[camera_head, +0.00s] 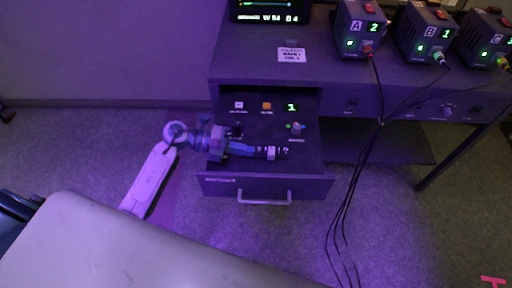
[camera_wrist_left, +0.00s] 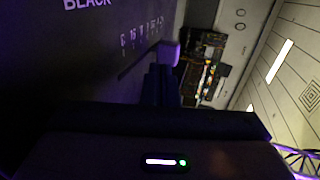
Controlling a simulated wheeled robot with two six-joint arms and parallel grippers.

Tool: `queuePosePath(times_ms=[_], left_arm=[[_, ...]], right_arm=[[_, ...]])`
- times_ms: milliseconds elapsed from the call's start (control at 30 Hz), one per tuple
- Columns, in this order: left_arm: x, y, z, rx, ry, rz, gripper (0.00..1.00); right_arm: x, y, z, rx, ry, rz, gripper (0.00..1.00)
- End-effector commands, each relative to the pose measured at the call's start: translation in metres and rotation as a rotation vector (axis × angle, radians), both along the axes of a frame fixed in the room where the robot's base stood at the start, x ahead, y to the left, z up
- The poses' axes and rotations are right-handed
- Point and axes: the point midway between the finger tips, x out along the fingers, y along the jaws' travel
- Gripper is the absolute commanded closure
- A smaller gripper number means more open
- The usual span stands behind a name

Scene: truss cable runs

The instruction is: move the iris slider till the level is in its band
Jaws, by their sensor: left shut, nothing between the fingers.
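The iris slider's pale knob (camera_head: 271,153) sits on a short scale inside the open drawer (camera_head: 265,186), near its front. In the left wrist view a purplish block, likely the slider knob (camera_wrist_left: 169,53), stands just beyond the fingertips beside a row of scale marks (camera_wrist_left: 140,33). My left gripper (camera_head: 252,150) reaches in from the left, shut and empty, with its tips just left of the knob. Whether they touch it I cannot tell. The dark screen (camera_head: 270,17) at the top shows a green bar and characters; its upper part is cut off. My right gripper is not in view.
The drawer also holds a white button (camera_head: 239,105), an orange button (camera_head: 266,106), a green digit display (camera_head: 291,107) and a small switch (camera_head: 297,127). Boxes A (camera_head: 360,29), B (camera_head: 427,34) and C (camera_head: 485,40) stand on the desk. Black cables (camera_head: 352,185) hang right of the drawer.

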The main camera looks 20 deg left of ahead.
Motion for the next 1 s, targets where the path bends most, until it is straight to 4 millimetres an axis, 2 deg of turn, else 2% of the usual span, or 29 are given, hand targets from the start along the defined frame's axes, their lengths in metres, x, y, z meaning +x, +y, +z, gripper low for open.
queuePosePath(times_ms=[100, 300, 833, 1000], left_arm=[[0.005, -0.016, 0.004, -0.004, -0.003, 0.001, 1.0], [0.009, -0.03, 0.002, -0.001, -0.001, 0.0, 1.0], [0.011, -0.039, 0.002, -0.002, -0.001, 0.0, 1.0], [0.014, -0.048, 0.002, -0.001, -0.001, 0.001, 1.0]], right_arm=[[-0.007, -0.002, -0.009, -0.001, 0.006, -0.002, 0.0], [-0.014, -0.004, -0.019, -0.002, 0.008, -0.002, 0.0], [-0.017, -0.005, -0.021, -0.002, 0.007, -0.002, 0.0], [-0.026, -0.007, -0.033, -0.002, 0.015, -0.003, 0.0]])
